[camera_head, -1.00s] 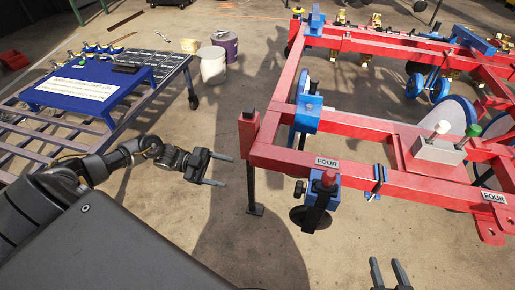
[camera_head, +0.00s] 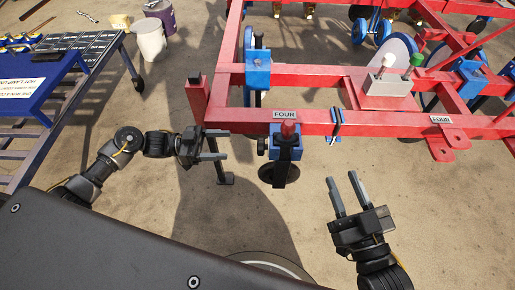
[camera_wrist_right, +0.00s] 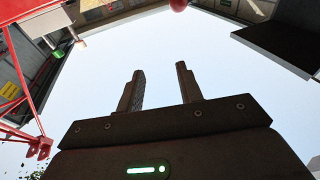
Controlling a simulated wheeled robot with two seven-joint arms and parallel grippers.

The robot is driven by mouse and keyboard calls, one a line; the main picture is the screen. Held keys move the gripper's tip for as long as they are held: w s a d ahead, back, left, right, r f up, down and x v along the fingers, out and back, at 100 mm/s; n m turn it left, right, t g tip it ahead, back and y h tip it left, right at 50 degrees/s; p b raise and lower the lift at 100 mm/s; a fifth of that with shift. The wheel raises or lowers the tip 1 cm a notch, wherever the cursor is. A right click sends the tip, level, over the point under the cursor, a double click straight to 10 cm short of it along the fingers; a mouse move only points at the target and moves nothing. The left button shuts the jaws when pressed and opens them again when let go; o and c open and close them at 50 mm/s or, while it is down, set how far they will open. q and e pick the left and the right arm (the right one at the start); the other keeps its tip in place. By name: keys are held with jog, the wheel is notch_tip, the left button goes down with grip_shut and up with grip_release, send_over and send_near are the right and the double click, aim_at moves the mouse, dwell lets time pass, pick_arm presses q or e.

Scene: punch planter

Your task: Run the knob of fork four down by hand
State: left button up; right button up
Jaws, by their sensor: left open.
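My right gripper (camera_head: 342,177) is open and empty, right of and nearer than the fork. Its two fingers, also in the right wrist view (camera_wrist_right: 159,68), stand apart with nothing between them.
The red frame (camera_head: 240,130) spans the top right, with a blue clamp (camera_head: 337,125) on its beam and a grey box with levers (camera_head: 388,88). A blue-topped cart (camera_head: 45,98) stands at left, buckets (camera_head: 151,45) behind.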

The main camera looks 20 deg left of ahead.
aim_at(263, 147)
pick_arm(q)
jog(key=w+d+n+b, duration=0.1)
jog(key=w+d, duration=0.1)
jog(key=d, duration=0.8)
jog(key=shift+w+d+f+n+y, duration=0.25)
jog(key=shift+w+f+n+y, duration=0.1)
jog(key=shift+f+n+y, duration=0.1)
pick_arm(e)
jog(key=r+t, duration=0.1)
jog(key=r+y, duration=0.1)
jog(key=r+t, duration=0.1)
jog(key=shift+s+d+r+t, duration=0.25)
jog(key=shift+d+r+t, duration=0.05)
jog(key=shift+d+r, duration=0.1)
pick_arm(q)
jog(key=c, duration=1)
jog(key=m, duration=0.3)
jog(key=shift+m, duration=0.35)
pick_arm(e)
jog(key=shift+a+f, duration=0.1)
jog(key=shift+f, duration=0.15)
